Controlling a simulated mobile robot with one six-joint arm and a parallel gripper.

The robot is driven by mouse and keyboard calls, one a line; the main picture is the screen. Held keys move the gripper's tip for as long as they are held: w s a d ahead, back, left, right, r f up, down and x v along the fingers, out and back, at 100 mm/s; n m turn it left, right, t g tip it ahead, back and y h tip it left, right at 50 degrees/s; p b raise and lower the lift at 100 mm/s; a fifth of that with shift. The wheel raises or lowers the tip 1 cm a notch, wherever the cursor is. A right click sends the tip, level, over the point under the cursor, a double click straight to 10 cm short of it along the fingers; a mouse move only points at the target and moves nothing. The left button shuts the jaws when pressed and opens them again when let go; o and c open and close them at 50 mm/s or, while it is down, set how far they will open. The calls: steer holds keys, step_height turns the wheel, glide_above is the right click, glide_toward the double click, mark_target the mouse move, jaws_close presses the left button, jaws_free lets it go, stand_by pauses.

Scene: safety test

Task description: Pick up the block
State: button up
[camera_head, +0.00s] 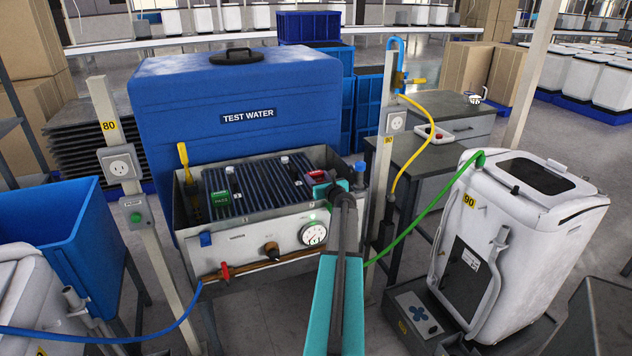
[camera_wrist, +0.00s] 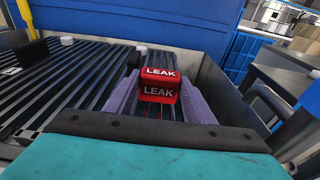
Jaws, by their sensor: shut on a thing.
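A red block (camera_wrist: 159,83) labelled LEAK sits between the two greyish-purple fingers of my gripper (camera_wrist: 159,92) in the wrist view. The gripper is shut on it. In the head view the red block (camera_head: 317,175) shows as a small patch behind the teal end of my gripper (camera_head: 320,187), over the right part of the dark slatted rack (camera_head: 260,188). I cannot tell whether the block touches the slats. A green block (camera_head: 221,198) with a label stands on the left part of the rack.
The rack lies in a grey metal tank (camera_head: 270,232) with a gauge (camera_head: 313,234) and taps on its front. A blue TEST WATER container (camera_head: 180,110) stands behind it. A yellow-handled tool (camera_head: 184,160) stands at the tank's left. Posts and hoses flank both sides.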

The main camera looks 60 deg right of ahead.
steer(key=shift+r, duration=0.5)
steer(key=shift+s+a+r, duration=0.15)
steer(key=shift+r, duration=0.25)
steer(key=shift+s+a+r, duration=0.1)
steer(key=shift+r, duration=0.3)
steer(key=a+b+v, duration=0.1)
steer(key=b+v, duration=0.1)
steer(key=v, duration=1.3)
steer(key=shift+w+f, duration=0.15)
steer(key=shift+f, duration=0.25)
steer(key=shift+a, duration=0.1)
